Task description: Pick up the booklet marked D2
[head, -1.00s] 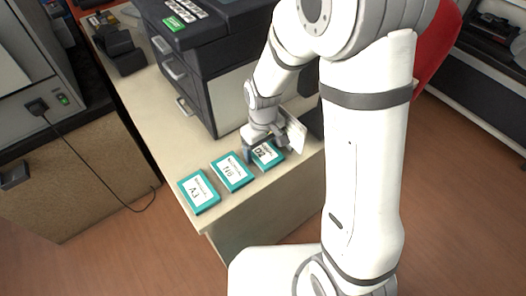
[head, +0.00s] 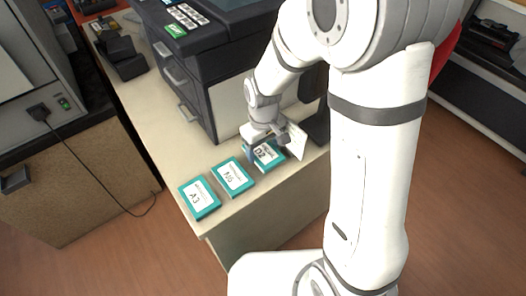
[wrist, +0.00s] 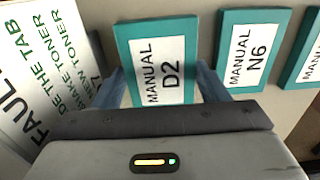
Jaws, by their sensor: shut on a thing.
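The teal booklet marked D2 (wrist: 158,66) with a white label sits between the two fingers of my gripper (wrist: 160,88) in the wrist view. My gripper is shut on it, one blue finger at each side. In the head view the D2 booklet (head: 266,154) is at the right end of a row on the counter, under my gripper (head: 266,150). I cannot tell whether it is clear of the counter. The booklet marked N6 (head: 233,177) lies to its left, and the booklet marked A3 (head: 199,198) lies further left.
A white card with fault text (wrist: 45,75) stands close beside my gripper at left in the wrist view. A dark printer (head: 215,70) stands behind the row on the counter (head: 160,125). The counter's front edge is close to the booklets.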

